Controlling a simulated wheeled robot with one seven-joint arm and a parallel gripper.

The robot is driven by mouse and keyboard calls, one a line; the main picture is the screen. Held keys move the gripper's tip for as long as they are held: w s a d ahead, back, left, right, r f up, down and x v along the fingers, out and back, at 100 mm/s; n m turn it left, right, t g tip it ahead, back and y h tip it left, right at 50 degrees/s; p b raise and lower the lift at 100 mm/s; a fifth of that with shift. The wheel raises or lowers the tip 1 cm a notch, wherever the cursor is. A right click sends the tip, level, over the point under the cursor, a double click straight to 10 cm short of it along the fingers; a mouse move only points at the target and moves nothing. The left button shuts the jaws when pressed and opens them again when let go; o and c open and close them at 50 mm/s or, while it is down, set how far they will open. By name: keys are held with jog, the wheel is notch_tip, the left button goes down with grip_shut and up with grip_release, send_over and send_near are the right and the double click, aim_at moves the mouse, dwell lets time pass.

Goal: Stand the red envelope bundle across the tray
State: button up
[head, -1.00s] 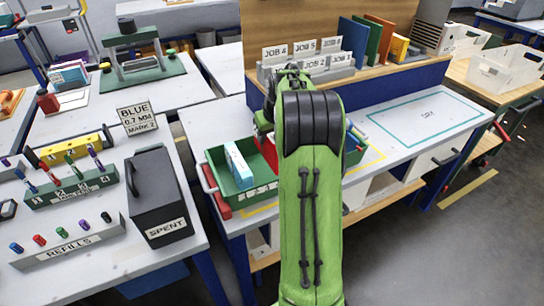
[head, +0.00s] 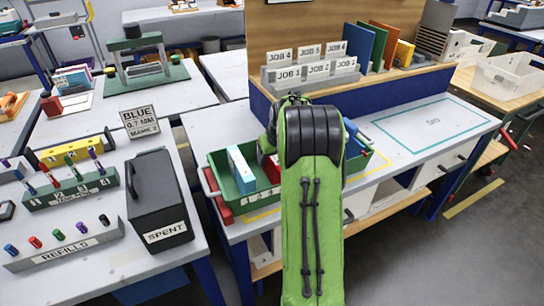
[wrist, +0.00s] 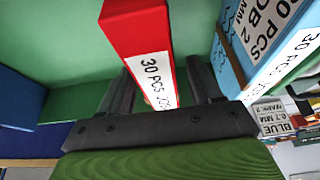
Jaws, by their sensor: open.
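The red envelope bundle (wrist: 137,35) with a white "30 PCS" label shows in the wrist view, between the two dark fingers of my gripper (wrist: 162,85). The fingers are open, with a gap visible beside the bundle. The green tray (head: 217,178) stands on the bench, and its green surface (wrist: 75,103) lies behind the bundle in the wrist view. A light-blue bundle (head: 240,168) stands in the tray's left part; it also shows in the wrist view (wrist: 232,65). In the head view my arm hides most of the red bundle and the gripper.
A rack of job cards (head: 315,72) and upright folders (head: 370,45) stand behind the tray. A black "SPENT" box (head: 158,200) and a refill rack (head: 65,247) are on the left bench. The outlined bench area (head: 425,125) at right is clear.

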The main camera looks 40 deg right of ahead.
jog(key=shift+r, duration=0.1)
jog(key=p+v, duration=0.4)
jog(key=v, duration=0.8)
jog(key=s+a+r+n, duration=0.1)
jog(key=s+a+r, duration=0.2)
jog(key=a, duration=0.6)
jog(key=s+a+r+n, duration=0.1)
jog(key=s+a+r, duration=0.25)
jog(key=a, duration=0.55)
jog(key=s+a+f+n+t+y, duration=0.1)
jog(key=s+a+f, duration=0.1)
jog(key=s+a, duration=0.9)
jog(key=s, duration=0.4)
jog(key=shift+f+n, duration=0.25)
jog(key=shift+n, duration=0.05)
jog(key=shift+s, duration=0.1)
